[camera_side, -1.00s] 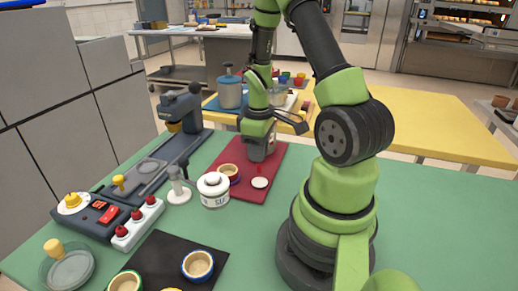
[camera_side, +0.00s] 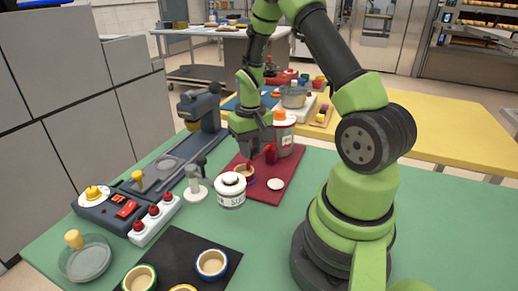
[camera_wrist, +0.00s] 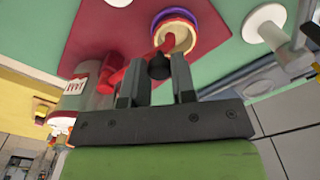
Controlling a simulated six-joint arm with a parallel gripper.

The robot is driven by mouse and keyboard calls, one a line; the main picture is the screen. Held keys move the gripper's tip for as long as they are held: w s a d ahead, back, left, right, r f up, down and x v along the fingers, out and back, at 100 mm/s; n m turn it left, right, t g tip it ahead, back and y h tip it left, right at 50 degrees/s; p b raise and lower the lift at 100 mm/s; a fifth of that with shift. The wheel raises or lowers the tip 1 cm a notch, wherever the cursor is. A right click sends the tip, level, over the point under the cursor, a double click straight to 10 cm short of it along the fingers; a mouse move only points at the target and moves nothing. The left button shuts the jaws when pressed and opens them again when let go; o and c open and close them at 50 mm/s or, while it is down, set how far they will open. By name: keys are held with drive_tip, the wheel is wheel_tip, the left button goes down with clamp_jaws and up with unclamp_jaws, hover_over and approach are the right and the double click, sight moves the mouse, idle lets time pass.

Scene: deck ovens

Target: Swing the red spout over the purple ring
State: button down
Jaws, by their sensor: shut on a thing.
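The clear dispenser (camera_side: 283,138) with an orange-red top stands on the dark red mat (camera_side: 285,180). Its red spout (camera_side: 271,154) shows just right of the ring; it also shows in the wrist view (camera_wrist: 138,67), running from the dispenser to the ring. The purple ring (camera_wrist: 178,14) is around a tan bowl, which shows in the side view (camera_side: 243,172), partly hidden. In the wrist view, the spout's tip overlaps the bowl's opening. My gripper (camera_wrist: 157,84) is shut on the spout's dark knob (camera_wrist: 159,66). Exact height above the bowl is hard to tell.
A white lidded jar (camera_side: 231,191) stands close to the left of the bowl, and a white disc (camera_side: 275,184) lies on the mat. A grey pedestal (camera_side: 194,184) and a control panel (camera_side: 115,206) are farther left. The green table is clear at the right.

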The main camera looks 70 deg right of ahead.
drive_tip(key=shift+w+d+m, duration=0.15)
drive_tip(key=shift+w+m, duration=0.5)
drive_tip(key=shift+m, duration=0.15)
drive_tip(key=shift+w, duration=0.1)
drive_tip(key=c, duration=0.9)
unclamp_jaws()
drive_tip(key=shift+c, duration=0.2)
wheel_tip(320, 180, up, 10)
